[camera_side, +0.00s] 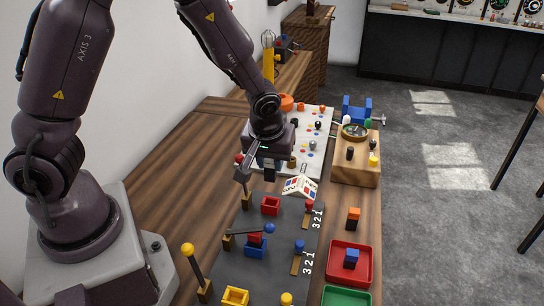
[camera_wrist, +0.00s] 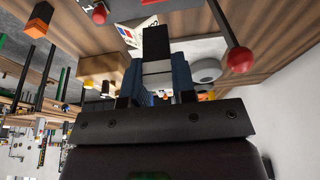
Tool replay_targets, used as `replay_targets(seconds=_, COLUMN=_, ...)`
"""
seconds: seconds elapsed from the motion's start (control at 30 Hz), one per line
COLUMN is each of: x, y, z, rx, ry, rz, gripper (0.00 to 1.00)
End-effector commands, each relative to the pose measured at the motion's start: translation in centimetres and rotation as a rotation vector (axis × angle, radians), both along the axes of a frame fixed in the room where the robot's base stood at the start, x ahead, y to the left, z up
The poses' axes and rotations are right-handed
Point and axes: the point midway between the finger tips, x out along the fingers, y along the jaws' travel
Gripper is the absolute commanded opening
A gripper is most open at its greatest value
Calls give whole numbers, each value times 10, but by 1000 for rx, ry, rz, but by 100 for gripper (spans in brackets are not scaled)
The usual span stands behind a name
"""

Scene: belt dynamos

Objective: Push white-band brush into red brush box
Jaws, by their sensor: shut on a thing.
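My gripper (camera_side: 269,170) is shut on the white-band brush, a black block with a pale band. The brush shows between the blue finger pads in the wrist view (camera_wrist: 156,45). In the side view it is mostly hidden below my gripper. The red brush box (camera_side: 270,206) stands on the dark board (camera_side: 285,228), a little below my gripper in the picture. The brush appears above and apart from the box. A red-knobbed lever (camera_side: 240,160) stands close on the left of my gripper; a red knob also shows in the wrist view (camera_wrist: 240,60).
A blue box (camera_side: 256,250) with a red piece and a lever over it, and a yellow box (camera_side: 235,297), lie nearer the camera. A patterned card (camera_side: 299,187) stands right of my gripper. A red tray (camera_side: 334,276) holds a blue block. An orange-and-black block (camera_side: 353,219) stands behind it.

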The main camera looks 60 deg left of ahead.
Motion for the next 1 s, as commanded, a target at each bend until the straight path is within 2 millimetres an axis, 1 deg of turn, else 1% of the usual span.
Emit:
replay_targets(seconds=0.5, x=0, y=0, z=-45, rx=0, ry=1, rz=0, gripper=0)
replay_targets(seconds=0.7, x=0, y=0, z=-53, rx=-1, ry=0, rz=1, gripper=0)
replay_targets(seconds=1.0, x=0, y=0, z=-55, rx=-1, ry=-1, rz=1, gripper=0)
